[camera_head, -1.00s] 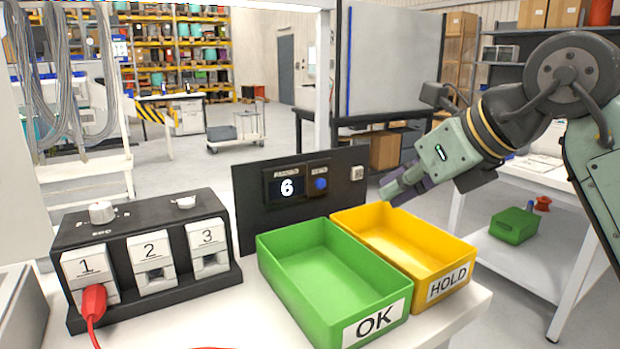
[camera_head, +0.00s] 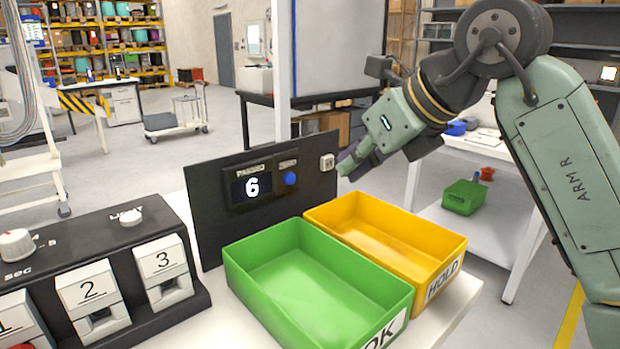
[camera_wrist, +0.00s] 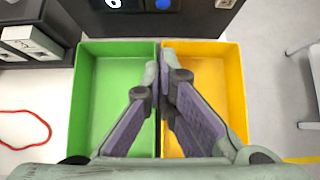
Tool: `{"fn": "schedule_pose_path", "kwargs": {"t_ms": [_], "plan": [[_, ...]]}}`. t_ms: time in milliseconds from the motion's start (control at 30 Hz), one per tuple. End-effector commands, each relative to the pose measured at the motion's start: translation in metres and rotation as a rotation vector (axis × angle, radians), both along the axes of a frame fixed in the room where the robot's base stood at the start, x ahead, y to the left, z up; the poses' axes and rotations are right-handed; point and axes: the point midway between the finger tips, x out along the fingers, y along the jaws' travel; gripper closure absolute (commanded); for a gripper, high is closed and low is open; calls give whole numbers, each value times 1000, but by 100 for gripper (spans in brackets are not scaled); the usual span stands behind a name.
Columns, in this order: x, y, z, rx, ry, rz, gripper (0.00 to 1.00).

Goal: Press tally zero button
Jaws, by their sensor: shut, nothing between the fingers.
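The black tally panel (camera_head: 212,215) stands upright behind the two bins, with a lit display (camera_head: 252,187) reading 6. The round blue button (camera_head: 290,178) sits right of the display under a small label too blurred to read. In the wrist view the button (camera_wrist: 163,4) is cut by the top edge, ahead of my fingers. My gripper (camera_head: 346,168) is shut and empty, by the panel's right edge and above the yellow bin. In the wrist view my gripper (camera_wrist: 158,68) points towards the panel, over the seam between the bins. It appears apart from the button.
The green OK bin (camera_head: 238,283) and yellow HOLD bin (camera_head: 448,262) stand side by side before the panel. A white switch (camera_head: 327,162) is at the panel's right end. A black box with numbered sockets (camera_head: 128,238) stands left. A red cable (camera_wrist: 45,122) lies on the table.

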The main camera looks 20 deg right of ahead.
Motion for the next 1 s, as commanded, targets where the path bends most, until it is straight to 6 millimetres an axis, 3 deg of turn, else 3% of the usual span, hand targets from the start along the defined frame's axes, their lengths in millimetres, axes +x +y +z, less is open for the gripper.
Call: {"fn": "schedule_pose_path", "kwargs": {"t_ms": [167,567,800,1000], "plan": [[13,5,-14,1,3,4,100],[68,26,-72,2,2,6,100],[97,36,-68,1,0,3,100],[103,38,-70,1,-1,1,100]]}}
